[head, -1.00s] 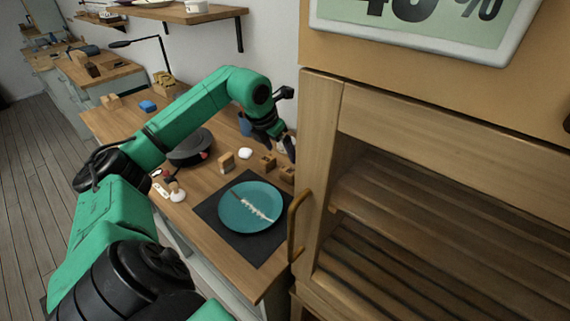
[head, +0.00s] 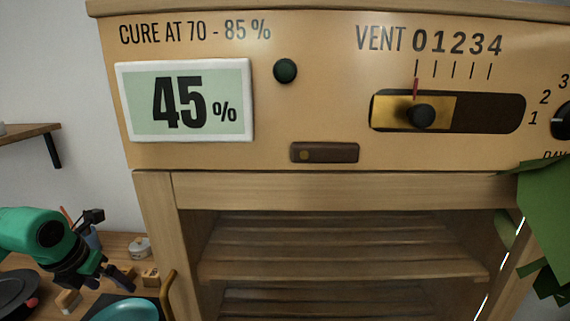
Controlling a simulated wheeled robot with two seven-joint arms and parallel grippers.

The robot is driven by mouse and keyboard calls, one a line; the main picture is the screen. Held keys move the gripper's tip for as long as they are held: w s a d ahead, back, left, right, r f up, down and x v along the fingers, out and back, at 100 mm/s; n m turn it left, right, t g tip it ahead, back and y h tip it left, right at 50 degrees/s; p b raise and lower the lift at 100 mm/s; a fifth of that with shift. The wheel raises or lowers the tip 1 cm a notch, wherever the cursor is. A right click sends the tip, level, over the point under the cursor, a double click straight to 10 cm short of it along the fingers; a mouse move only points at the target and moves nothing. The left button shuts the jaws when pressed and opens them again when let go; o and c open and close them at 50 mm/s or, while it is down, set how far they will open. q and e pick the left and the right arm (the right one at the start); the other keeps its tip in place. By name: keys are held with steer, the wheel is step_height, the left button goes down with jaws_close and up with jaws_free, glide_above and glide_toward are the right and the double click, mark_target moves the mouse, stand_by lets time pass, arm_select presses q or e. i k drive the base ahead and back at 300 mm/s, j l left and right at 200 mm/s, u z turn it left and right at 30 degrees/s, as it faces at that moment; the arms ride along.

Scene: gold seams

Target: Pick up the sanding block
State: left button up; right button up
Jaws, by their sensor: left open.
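My left gripper (head: 112,281) is at the lower left, open and low over the bench, its fingers close to small wooden blocks. One tan block (head: 68,300) lies to the left of the fingers, and another block (head: 151,277) is to their right. I cannot tell which of these, if any, is the sanding block. The fingers partly cover a further block, and I see nothing held between them. My right gripper is not in view.
A wooden cabinet (head: 155,215) with slatted shelves and a 45% display (head: 183,102) fills most of the view. Its brass handle (head: 168,293) juts out near the bench. A teal plate (head: 125,311), a white lidded pot (head: 140,247) and a dark round object (head: 14,290) crowd the bench.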

mark_target(151, 278)
steer(key=k, duration=1.2)
